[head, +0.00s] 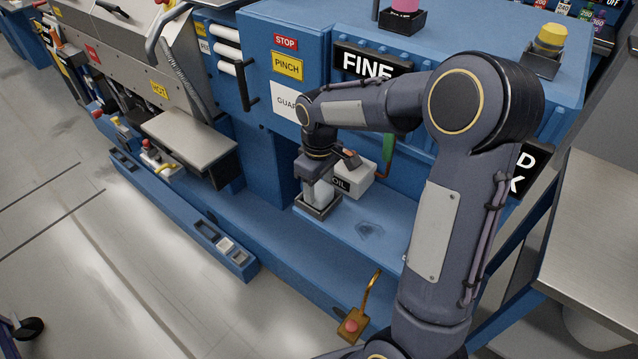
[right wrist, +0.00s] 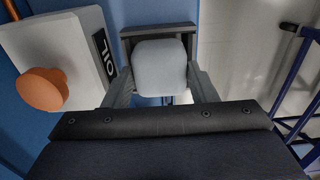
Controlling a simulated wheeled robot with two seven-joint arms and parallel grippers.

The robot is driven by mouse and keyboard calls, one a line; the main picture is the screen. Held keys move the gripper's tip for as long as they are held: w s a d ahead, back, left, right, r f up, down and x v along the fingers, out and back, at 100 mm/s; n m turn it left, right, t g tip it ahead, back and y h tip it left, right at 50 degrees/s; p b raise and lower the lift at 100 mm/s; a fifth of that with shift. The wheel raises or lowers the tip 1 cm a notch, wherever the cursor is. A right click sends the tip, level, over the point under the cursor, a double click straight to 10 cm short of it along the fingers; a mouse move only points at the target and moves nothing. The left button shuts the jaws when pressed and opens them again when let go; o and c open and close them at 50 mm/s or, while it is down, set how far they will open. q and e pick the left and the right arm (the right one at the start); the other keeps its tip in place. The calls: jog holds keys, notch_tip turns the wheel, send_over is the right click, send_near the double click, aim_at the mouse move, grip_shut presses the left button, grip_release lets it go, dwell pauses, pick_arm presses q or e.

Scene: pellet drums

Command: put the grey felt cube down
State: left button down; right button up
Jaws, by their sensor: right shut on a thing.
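The grey felt cube (right wrist: 160,67) is a pale grey block with rounded edges. It sits between the two fingers of my right gripper (right wrist: 152,92), which is shut on it. In the head view my right gripper (head: 321,178) points down, and the cube (head: 319,193) shows below it. The cube is at a small dark square-rimmed holder (head: 318,209) on the blue ledge. The holder's rim also shows behind the cube in the right wrist view (right wrist: 158,30). I cannot tell whether the cube touches the holder's floor. My left gripper is not in view.
A white box marked OIL (head: 354,186) stands right beside the gripper; its orange knob (right wrist: 43,89) shows in the right wrist view. The blue ledge (head: 352,228) is mostly clear to the right of the holder. A pendant with a red button (head: 352,325) hangs in front.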

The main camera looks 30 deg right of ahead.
aim_at(319, 187)
jog(key=shift+f, duration=0.2)
jog(key=o, duration=0.9)
jog(key=shift+r, duration=0.1)
notch_tip(319, 187, up, 11)
jog(key=shift+s+a+f+m+t+y, duration=0.6)
jog(key=shift+s+a+m+t, duration=0.55)
jog(key=shift+s, duration=2.55)
jog(key=shift+s+a+f+m+t+y, duration=0.65)
jog(key=shift+s+a+m, duration=0.5)
jog(key=shift+s, duration=2.55)
jog(key=shift+s+a+f+m+t+y, duration=0.55)
jog(key=shift+s+a+m+t, duration=0.65)
jog(key=shift+s, duration=2.5)
